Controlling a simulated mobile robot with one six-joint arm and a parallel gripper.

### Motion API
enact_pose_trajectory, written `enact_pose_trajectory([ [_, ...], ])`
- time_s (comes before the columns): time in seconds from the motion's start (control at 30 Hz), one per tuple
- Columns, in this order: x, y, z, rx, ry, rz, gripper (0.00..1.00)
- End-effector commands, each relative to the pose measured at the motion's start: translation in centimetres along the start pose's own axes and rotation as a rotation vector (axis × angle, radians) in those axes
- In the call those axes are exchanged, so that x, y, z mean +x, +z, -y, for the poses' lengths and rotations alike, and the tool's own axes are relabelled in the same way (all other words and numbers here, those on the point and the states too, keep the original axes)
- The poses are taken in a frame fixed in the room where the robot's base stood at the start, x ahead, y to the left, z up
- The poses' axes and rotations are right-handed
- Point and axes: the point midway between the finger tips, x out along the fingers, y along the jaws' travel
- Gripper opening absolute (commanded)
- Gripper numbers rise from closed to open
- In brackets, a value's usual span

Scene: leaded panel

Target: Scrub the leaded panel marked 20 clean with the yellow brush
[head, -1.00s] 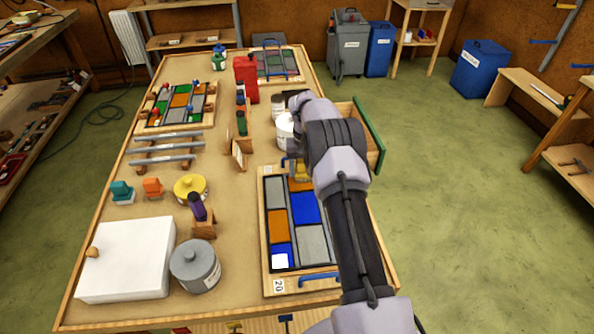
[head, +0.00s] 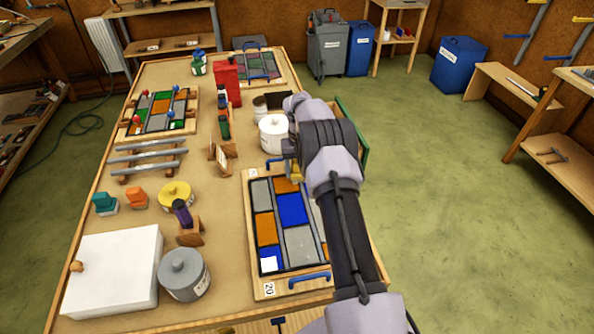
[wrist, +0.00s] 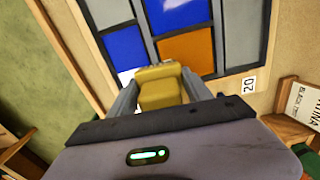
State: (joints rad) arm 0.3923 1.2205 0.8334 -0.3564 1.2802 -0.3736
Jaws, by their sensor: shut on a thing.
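The leaded panel marked 20 (head: 301,241) lies in a wooden frame on the bench, with grey, blue and orange panes and blue handles at both ends. A whitish patch (head: 269,263) sits on its near-left blue pane. In the wrist view, another whitish patch (wrist: 126,75) shows on a blue pane beside the brush. My gripper (wrist: 161,88) is shut on the yellow brush (wrist: 160,90), at the panel's far end. In the head view the brush (head: 297,171) is partly hidden by my arm. I cannot tell whether it touches the glass. My arm covers the panel's right side.
A white lidded jar (head: 272,135) stands just beyond the panel, left of my wrist. A grey lidded pot (head: 184,275), a white box (head: 112,270) and a yellow tin (head: 175,196) stand to the left. Green floor (head: 450,220) is open on the right.

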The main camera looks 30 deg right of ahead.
Motion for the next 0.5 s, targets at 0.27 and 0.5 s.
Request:
enact_pose_trajectory([
  [0.27,0.0,-0.1,-2.6,0.001,0.000,0.000,0.26],
  [0.5,0.0,-0.1,-2.6,0.000,0.000,0.000,0.26],
])
